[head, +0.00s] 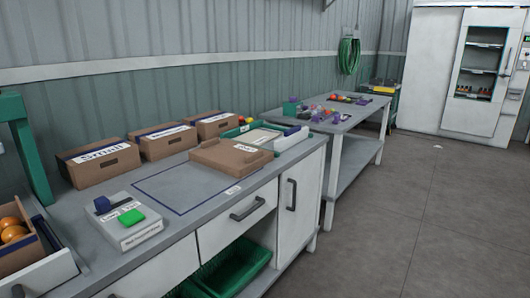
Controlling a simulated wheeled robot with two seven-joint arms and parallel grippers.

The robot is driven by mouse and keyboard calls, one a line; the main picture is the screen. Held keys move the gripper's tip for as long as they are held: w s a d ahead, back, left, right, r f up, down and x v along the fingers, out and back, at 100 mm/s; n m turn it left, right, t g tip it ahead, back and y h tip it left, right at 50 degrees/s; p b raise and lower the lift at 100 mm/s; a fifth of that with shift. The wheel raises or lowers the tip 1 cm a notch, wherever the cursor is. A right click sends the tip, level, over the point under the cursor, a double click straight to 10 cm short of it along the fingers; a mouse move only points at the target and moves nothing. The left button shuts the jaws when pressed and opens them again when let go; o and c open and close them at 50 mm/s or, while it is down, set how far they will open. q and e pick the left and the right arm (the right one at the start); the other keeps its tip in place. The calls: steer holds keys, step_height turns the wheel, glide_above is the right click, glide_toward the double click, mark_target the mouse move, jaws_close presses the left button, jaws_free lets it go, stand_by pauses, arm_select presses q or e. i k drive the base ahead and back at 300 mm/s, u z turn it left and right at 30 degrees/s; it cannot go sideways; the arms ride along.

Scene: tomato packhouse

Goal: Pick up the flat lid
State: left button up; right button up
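A flat brown cardboard piece (226,160) that looks like the flat lid lies on the grey worktop, at the right end of a dark-blue outlined rectangle (178,189). It has a raised far edge and a small white label near its right corner. Neither of my grippers shows in the head view.
A device with a green button (131,217) sits at front left. A green tray (285,140) lies beyond the lid. A second table (352,118) stands farther right; floor (420,220) is clear.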

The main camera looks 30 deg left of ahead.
mark_target(237, 160)
steer(key=i, duration=2.9)
steer(key=u, duration=0.65)
